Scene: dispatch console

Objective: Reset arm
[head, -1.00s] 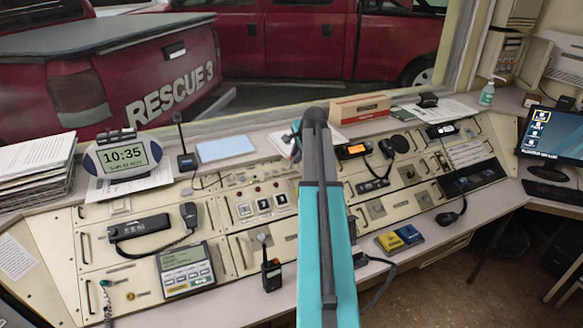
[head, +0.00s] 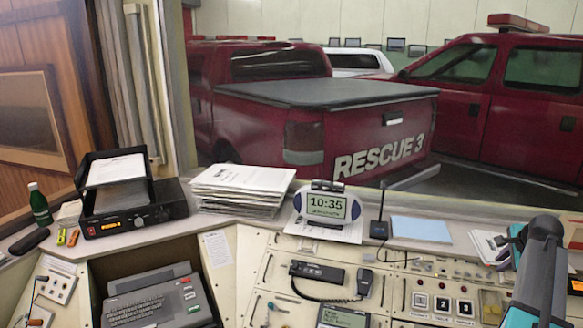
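My arm (head: 537,275) shows at the right edge of the head view, a teal link with a grey strip that rises to a dark joint. It stands in front of the right part of the console. A small dark piece shows just left of the joint, too little to make out. My gripper's fingers do not show, so whether they hold anything is hidden.
The cream console (head: 275,268) carries a handset radio (head: 318,274) and a clock (head: 327,207). A paper stack (head: 240,187), a black radio with a tray (head: 128,214), a green bottle (head: 39,205) and a grey keyboard device (head: 157,300) stand left. A window shows red trucks.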

